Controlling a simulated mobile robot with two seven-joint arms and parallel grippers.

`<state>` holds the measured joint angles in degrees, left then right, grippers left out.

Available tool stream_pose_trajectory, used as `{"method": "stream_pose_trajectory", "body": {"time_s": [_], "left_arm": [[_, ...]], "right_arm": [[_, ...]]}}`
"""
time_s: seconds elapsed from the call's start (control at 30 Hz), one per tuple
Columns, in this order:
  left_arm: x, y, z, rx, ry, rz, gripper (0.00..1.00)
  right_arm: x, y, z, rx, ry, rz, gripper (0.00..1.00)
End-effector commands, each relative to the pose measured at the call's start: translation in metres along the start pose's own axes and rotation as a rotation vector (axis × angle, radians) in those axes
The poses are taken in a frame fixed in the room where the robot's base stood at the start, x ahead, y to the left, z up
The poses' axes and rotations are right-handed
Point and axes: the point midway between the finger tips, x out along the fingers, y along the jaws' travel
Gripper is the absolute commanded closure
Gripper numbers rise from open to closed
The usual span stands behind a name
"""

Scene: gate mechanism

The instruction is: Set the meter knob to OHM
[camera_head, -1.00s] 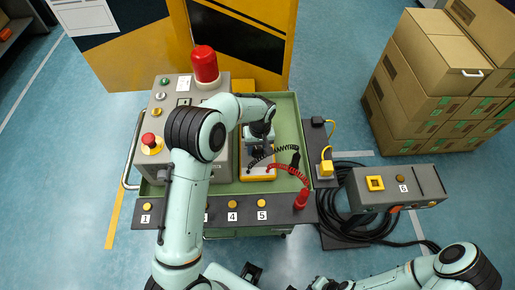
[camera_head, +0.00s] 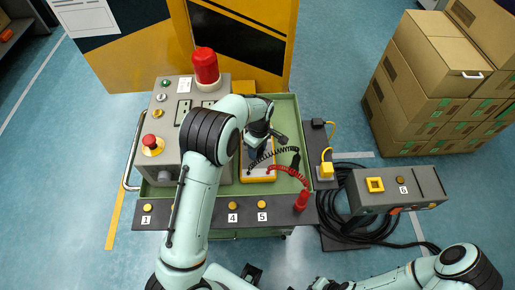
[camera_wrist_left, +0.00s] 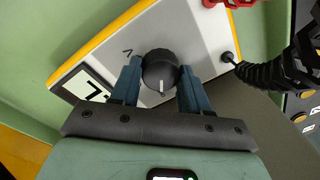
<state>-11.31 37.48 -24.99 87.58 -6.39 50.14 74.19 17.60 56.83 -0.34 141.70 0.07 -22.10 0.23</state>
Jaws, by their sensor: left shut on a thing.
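The yellow-edged meter (camera_head: 258,172) lies in the green tray, partly hidden by my left arm in the head view. In the left wrist view the meter (camera_wrist_left: 205,38) shows a pale face with a black round knob (camera_wrist_left: 159,70). A white line on the knob points toward my gripper. My left gripper (camera_wrist_left: 158,84) has its two blue fingers on either side of the knob and is shut on it. A "V" mark stands beside the knob, and part of a display shows at left. No OHM mark is readable. My right gripper (camera_head: 325,284) is at the bottom edge, its fingers not clear.
A coiled black lead (camera_head: 288,150) and a coiled red lead (camera_head: 290,170) run from the meter; a red probe (camera_head: 302,200) stands at the tray's right. A grey control box with a red beacon (camera_head: 205,66) stands at left. Numbered buttons line the front panel (camera_head: 222,217).

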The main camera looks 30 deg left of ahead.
Motion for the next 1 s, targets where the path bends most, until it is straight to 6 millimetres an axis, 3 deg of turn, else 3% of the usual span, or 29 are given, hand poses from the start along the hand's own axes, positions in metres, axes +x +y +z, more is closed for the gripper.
{"method": "stream_pose_trajectory", "body": {"time_s": [0.57, 0.6, 0.67, 1.0], "left_arm": [[-0.0014, 0.0006, -0.0011, -0.038, -0.001, 0.003, 0.85], [-0.0014, 0.0006, -0.0011, -0.038, -0.001, 0.003, 0.48], [-0.0013, 0.0006, -0.0011, -0.037, -0.001, 0.003, 0.29], [-0.0029, 0.0004, -0.0005, -0.035, -0.002, 0.002, 0.29]], "right_arm": [[-0.0010, -0.0005, -0.0004, 0.000, 0.001, 0.000, 1.00], [-0.0010, -0.0005, -0.0004, 0.000, 0.001, 0.000, 1.00], [-0.0010, -0.0005, -0.0004, 0.000, 0.001, 0.000, 1.00], [-0.0010, -0.0005, -0.0004, 0.000, 0.001, 0.000, 1.00]]}}
